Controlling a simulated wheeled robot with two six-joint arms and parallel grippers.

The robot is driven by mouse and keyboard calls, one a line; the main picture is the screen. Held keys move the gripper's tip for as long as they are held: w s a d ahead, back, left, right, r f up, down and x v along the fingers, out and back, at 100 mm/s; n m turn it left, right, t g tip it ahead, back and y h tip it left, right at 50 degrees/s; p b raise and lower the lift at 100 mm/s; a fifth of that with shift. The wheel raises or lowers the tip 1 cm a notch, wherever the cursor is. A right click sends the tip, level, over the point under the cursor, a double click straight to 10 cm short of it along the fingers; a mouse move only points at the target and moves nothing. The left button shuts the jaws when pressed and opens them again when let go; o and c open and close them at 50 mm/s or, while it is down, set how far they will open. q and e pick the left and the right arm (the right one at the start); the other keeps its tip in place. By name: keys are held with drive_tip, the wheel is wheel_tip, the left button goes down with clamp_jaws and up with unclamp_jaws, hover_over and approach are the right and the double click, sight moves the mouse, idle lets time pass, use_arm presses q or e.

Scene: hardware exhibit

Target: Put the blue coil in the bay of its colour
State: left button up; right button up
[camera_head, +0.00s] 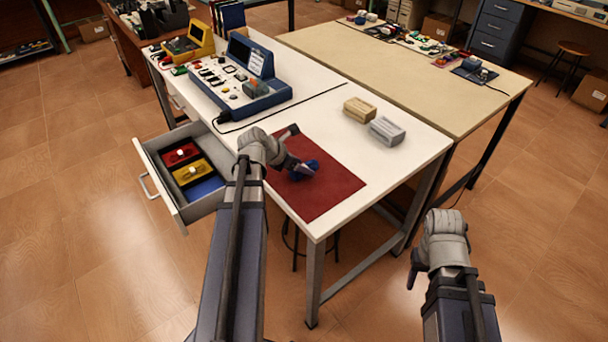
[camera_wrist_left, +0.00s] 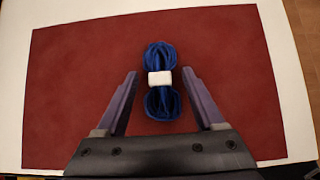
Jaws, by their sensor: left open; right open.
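The blue coil (camera_head: 306,166), tied with a white band, lies on the red mat (camera_head: 336,186) on the white table. My left gripper (camera_head: 298,160) is just over the mat at the coil. In the left wrist view the blue coil (camera_wrist_left: 160,104) lies between the two spread fingers of the left gripper (camera_wrist_left: 160,75), with gaps on both sides. The open drawer (camera_head: 153,167) has a red bay (camera_head: 180,155), a yellow bay (camera_head: 192,173) and a blue bay (camera_head: 206,188). White-banded items show in the red and yellow bays; the blue bay looks bare. My right gripper (camera_head: 414,270) is open beyond the table's front right.
A tan block (camera_head: 359,110) and a grey block (camera_head: 387,131) stand right of the mat. A blue instrument console (camera_head: 240,85) with a black cable is at the back left. The drawer sticks out left of the table. A beige table (camera_head: 400,75) adjoins on the right.

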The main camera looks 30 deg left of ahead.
use_arm(q)
clamp_jaws()
idle(0.6)
